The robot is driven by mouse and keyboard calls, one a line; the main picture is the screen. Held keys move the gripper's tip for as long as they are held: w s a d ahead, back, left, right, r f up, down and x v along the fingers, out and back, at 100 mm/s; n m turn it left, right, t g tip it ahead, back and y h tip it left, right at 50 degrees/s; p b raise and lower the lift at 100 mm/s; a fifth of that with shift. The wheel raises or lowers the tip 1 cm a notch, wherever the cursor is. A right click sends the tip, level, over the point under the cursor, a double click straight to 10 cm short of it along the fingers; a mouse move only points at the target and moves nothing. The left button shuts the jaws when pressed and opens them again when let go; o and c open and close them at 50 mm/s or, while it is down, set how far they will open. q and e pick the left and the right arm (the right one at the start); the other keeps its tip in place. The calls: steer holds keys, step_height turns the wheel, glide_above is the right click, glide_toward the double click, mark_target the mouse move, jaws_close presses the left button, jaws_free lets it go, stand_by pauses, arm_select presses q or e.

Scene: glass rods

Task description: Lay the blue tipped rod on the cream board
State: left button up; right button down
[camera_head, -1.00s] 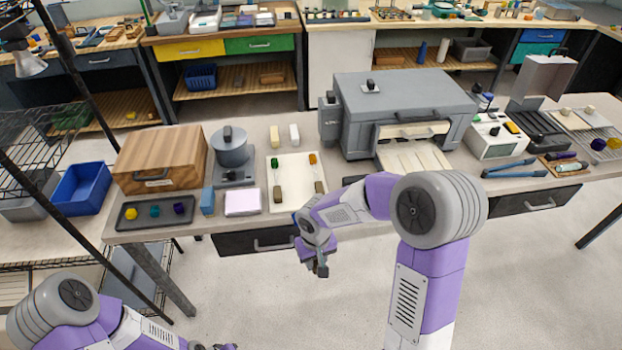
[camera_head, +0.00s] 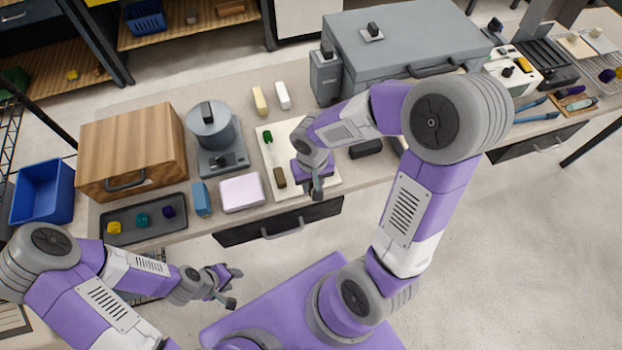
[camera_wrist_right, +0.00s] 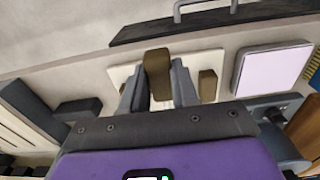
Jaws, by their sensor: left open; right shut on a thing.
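The cream board (camera_head: 290,188) lies on the table under my right gripper (camera_head: 317,188). In the right wrist view my right gripper (camera_wrist_right: 155,92) is shut on a brown block-like end (camera_wrist_right: 157,62) at the board. In the head view the arm hides this piece and any tip. A green-tipped rod (camera_head: 268,140) with a brown end (camera_head: 279,177) lies on the board's left side; its brown end also shows in the right wrist view (camera_wrist_right: 207,85). I cannot make out a blue tip on any rod. My left gripper (camera_head: 232,287) is open and empty, in front of the table.
A dark tray (camera_head: 120,236) with small yellow, teal and purple pieces, a blue block (camera_head: 201,199) and a pink pad (camera_head: 241,194) lie left of the board. A hotplate with a pot (camera_head: 212,130) stands behind them. A grey oven (camera_head: 400,50) and a dark block (camera_head: 366,148) are right.

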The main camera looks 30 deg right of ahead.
steer(key=w+f, duration=0.1)
steer(key=w+f+b, duration=0.1)
steer(key=w+f, duration=0.1)
steer(key=shift+d+f+b, duration=0.35)
steer(key=shift+b, duration=0.05)
steer(key=shift+w+d+f, duration=0.2)
steer(key=shift+w, duration=0.6)
steer(key=shift+w+d+f, duration=0.15)
steer(key=shift+w+f, duration=0.05)
steer(key=shift+w, duration=0.65)
steer(key=shift+w+d+f, duration=0.2)
steer(key=shift+w, duration=0.6)
steer(key=shift+f+b, duration=0.25)
steer(key=shift+b, duration=0.1)
steer(key=c, duration=0.8)
jaws_free()
step_height(320, 180, up, 8)
steer(key=shift+f+p, duration=0.2)
steer(key=shift+p, duration=0.65)
